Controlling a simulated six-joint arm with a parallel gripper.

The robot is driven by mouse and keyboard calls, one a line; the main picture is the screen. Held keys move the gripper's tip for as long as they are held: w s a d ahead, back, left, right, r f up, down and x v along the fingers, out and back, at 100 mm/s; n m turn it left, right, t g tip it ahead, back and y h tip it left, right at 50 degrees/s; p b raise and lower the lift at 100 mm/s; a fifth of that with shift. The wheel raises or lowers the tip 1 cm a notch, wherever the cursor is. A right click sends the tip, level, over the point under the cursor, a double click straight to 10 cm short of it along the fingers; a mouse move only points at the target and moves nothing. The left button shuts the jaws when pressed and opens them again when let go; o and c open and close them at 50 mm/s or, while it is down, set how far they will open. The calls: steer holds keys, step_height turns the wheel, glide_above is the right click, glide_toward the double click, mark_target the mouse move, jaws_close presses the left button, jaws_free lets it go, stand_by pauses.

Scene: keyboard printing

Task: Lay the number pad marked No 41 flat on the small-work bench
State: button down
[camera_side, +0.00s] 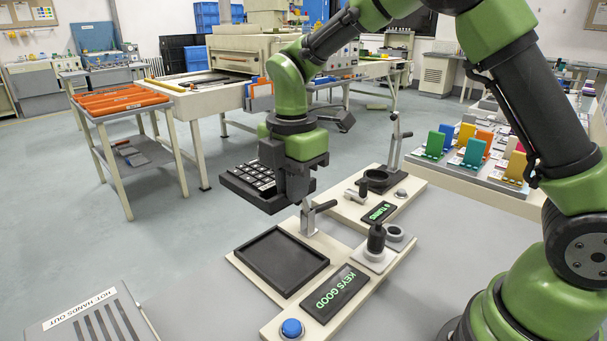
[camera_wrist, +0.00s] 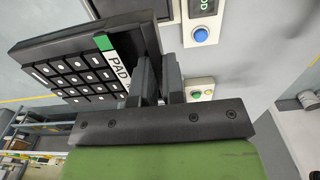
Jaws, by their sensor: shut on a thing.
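A black number pad (camera_side: 256,184) with dark keys is held in the air by my gripper (camera_side: 288,182), beyond and above an empty black tray. The pad is slightly tilted in the side view. In the wrist view the pad (camera_wrist: 80,78) shows dark keys with white marks, a green patch and a white label reading "PAD"; the rest of the label is hidden, so no number can be read. My gripper (camera_wrist: 158,78) is shut on the pad's edge by the label. No sign names the small-work bench, so I cannot tell which surface it is.
The shallow black tray (camera_side: 281,262) sits on a cream base beside a "KEYS GOOD" display (camera_side: 335,293) and a blue button (camera_side: 292,328). Lever fixtures (camera_side: 308,215) stand close by. A box marked hot (camera_side: 85,318) is front left; a trolley with orange rolls (camera_side: 125,99) stands further back.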

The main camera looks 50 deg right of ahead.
glide_toward(232, 337)
steer(key=shift+f, duration=3)
steer(key=shift+f, duration=0.35)
steer(key=c, duration=1.1)
jaws_free()
steer(key=shift+r, duration=3.5)
